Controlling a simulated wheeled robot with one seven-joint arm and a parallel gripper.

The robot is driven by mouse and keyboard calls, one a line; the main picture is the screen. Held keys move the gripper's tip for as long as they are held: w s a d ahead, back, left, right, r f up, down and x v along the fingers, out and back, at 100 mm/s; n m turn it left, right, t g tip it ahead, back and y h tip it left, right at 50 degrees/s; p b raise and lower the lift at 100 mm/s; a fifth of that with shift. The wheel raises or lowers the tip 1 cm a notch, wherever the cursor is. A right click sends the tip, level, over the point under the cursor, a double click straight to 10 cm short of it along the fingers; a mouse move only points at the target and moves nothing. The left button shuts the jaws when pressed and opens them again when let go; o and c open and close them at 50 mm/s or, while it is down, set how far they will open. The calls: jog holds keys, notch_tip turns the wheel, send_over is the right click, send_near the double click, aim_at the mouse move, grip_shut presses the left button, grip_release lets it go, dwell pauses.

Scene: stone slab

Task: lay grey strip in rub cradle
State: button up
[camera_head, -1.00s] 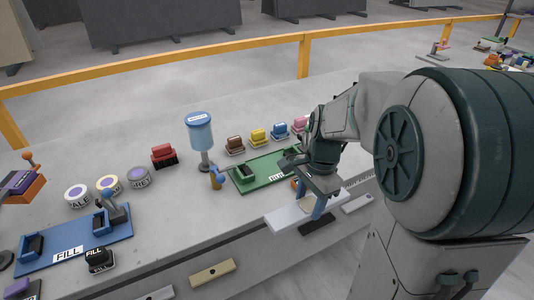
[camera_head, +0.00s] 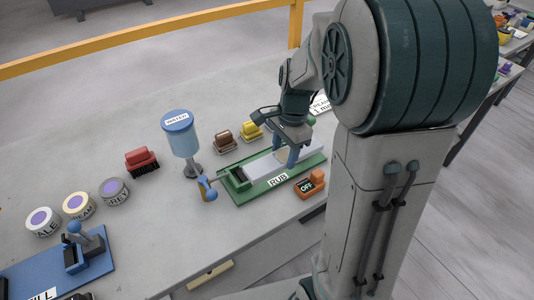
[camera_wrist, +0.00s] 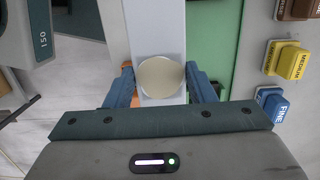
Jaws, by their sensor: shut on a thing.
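The grey strip (camera_head: 260,167) is long, pale and flat, and lies lengthwise over the green rub cradle (camera_head: 312,161), marked RUB. My gripper (camera_head: 291,154) is shut on the strip from above, with a blue finger at each long edge. In the wrist view, the strip (camera_wrist: 157,30) runs up between the fingers (camera_wrist: 161,85), with a round beige patch on its face. The green cradle (camera_wrist: 215,45) shows on its right side. A black clamp block (camera_head: 238,177) stands at the cradle's left end. I cannot tell whether the strip touches the cradle bed.
A blue lever (camera_head: 206,184) and a WATER dispenser (camera_head: 182,135) stand left of the cradle. An orange OFF switch (camera_head: 310,184) sits at its front. Brown (camera_head: 224,139) and yellow (camera_head: 251,130) blocks stand behind. A red brush (camera_head: 141,160) and several round tins are farther left.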

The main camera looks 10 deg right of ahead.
jog(key=w+f, duration=0.1)
jog(key=w, duration=0.1)
jog(key=w+a+f, duration=0.1)
jog(key=w+f, duration=0.1)
jog(key=w, duration=0.1)
jog(key=w+a+f+p, duration=0.1)
jog(key=w, duration=0.1)
jog(key=shift+w+a+f, duration=0.2)
jog(key=shift+w+f, duration=0.05)
jog(key=shift+f, duration=2.05)
jog(key=shift+f, duration=0.1)
jog(key=shift+f, duration=0.15)
jog(key=o, duration=1.3)
jog(key=shift+r, duration=0.2)
